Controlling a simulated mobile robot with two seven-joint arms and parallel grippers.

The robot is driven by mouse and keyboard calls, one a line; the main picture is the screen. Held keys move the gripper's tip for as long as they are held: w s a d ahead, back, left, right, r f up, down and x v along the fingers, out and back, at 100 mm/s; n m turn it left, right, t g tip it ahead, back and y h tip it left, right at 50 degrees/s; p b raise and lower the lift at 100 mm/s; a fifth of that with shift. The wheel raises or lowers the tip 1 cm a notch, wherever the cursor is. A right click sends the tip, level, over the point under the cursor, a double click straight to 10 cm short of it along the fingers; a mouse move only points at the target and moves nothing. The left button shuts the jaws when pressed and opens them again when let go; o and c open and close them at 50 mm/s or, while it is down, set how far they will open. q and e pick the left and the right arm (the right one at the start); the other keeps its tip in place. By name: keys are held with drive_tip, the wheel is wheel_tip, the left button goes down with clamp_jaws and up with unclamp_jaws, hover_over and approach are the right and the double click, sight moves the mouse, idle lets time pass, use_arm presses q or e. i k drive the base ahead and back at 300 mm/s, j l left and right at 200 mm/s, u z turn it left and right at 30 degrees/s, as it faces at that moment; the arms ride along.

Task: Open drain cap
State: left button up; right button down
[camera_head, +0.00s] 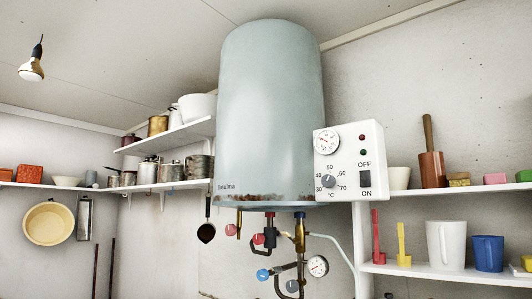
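The head view looks up at a wall above the trough, and no drain cap shows in it. The stone washtrough is not in view either. Neither my left nor my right gripper is in view.
A grey boiler (270,110) hangs in the middle, with a white control box (349,160) on its right. Pipes with valves and a gauge (317,266) hang below it. Shelves (180,136) with pots stand left; a shelf (450,274) with cups (446,245) stands right. A bulb (32,70) hangs upper left.

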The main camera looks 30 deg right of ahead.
sight(231, 231)
drive_tip(key=z, duration=2.1)
drive_tip(key=i+j, duration=0.15)
drive_tip(key=j, duration=0.2)
drive_tip(key=i+j, duration=0.1)
drive_tip(key=j, duration=0.3)
drive_tip(key=i+j, duration=0.15)
drive_tip(key=j, duration=0.2)
drive_tip(key=i+j, duration=0.15)
drive_tip(key=j, duration=0.25)
drive_tip(key=i+j, duration=0.15)
drive_tip(key=j, duration=0.2)
